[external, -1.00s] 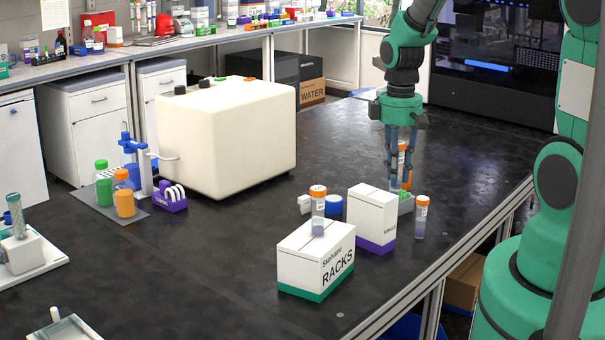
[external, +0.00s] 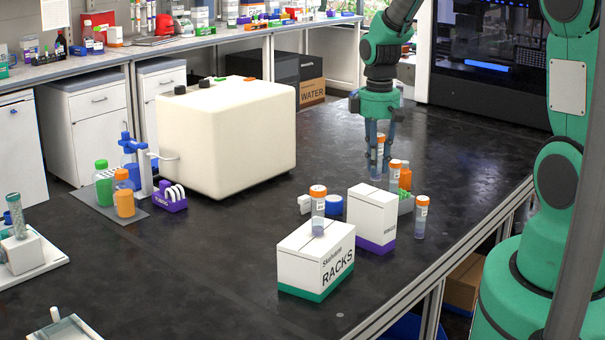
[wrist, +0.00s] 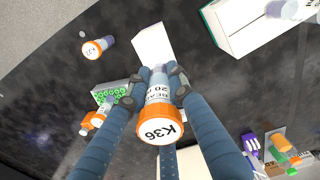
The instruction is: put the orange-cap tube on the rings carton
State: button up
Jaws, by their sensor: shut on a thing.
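My gripper (external: 378,170) is shut on an orange-cap tube (external: 377,158), upright above the black bench behind the cartons. In the wrist view the fingers (wrist: 153,82) close around the tube (wrist: 158,92), whose cap reads K36. The carton with a purple base (external: 371,216) stands in front of the gripper, to its lower left; its label is too small to read, but it appears to be the rings carton. Its top (external: 373,194) looks bare. The tube and this carton are apart in the external view.
A RACKS carton (external: 316,262) with an orange-cap tube (external: 318,212) on top stands left of the purple-based carton. Another tube (external: 421,218) stands to its right. A small rack (external: 406,205) with green inside, and an orange bottle (external: 405,177), are behind. A cream machine (external: 225,140) stands left.

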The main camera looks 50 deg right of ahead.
jog(key=shift+w+d, duration=0.15)
jog(key=shift+w, duration=0.25)
jog(key=shift+f, duration=1.8)
jog(key=shift+f, duration=0.15)
jog(key=o, duration=0.7)
jog(key=shift+o, duration=0.2)
notch_tip(320, 180, up, 12)
jog(key=shift+r, duration=0.15)
